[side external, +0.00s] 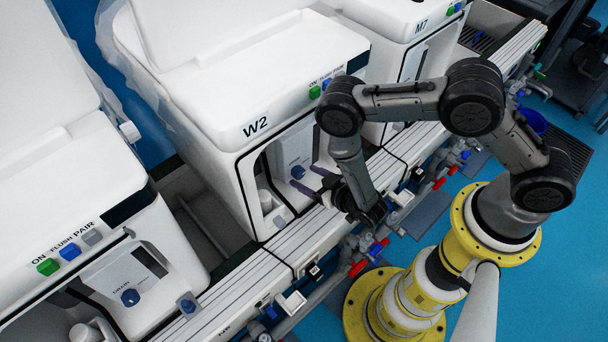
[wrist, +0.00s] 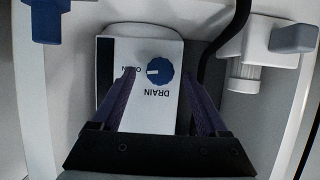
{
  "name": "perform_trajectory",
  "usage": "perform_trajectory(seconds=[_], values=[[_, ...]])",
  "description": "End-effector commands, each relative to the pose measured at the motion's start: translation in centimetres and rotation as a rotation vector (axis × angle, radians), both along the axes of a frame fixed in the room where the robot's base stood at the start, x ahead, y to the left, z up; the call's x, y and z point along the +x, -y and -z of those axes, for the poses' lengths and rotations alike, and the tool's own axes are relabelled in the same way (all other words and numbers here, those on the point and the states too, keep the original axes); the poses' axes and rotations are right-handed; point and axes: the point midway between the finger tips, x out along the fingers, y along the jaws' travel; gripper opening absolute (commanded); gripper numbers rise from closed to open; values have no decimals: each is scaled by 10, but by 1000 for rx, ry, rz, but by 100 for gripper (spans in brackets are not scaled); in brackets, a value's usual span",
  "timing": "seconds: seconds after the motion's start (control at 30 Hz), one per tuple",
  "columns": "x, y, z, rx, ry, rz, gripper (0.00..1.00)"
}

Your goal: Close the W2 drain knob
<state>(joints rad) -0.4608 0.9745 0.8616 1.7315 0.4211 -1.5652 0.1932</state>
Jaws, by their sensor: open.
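The W2 drain knob is a round blue knob (side external: 297,172) on the pale panel inside the open front of the white W2 unit (side external: 215,110). In the wrist view the blue knob (wrist: 163,76) sits above the DRAIN label, which appears upside down. Its white mark points left, towards small lettering that seems to read OPEN. My gripper (side external: 311,180) is in front of the W2 opening, its purple fingers pointing at the panel. In the wrist view my gripper (wrist: 159,72) is open and empty, with one finger either side of the knob, apparently not touching it.
A white fitting with a grey-blue end (wrist: 293,38) stands right of the panel in the wrist view, beside a black hose (wrist: 225,35). A blue part (wrist: 46,20) is at upper left. In the side view, a white rail (side external: 240,285) runs below the units. Another unit's drain knob (side external: 130,297) is at left.

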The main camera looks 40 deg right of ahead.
Motion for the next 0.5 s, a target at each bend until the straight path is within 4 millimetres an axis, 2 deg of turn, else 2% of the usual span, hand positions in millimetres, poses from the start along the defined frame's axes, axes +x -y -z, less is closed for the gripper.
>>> perform_trajectory(seconds=[0.2,0.5], values=[[15,0,6,0,0,0,77],[16,0,7,-1,-1,-1,75]])
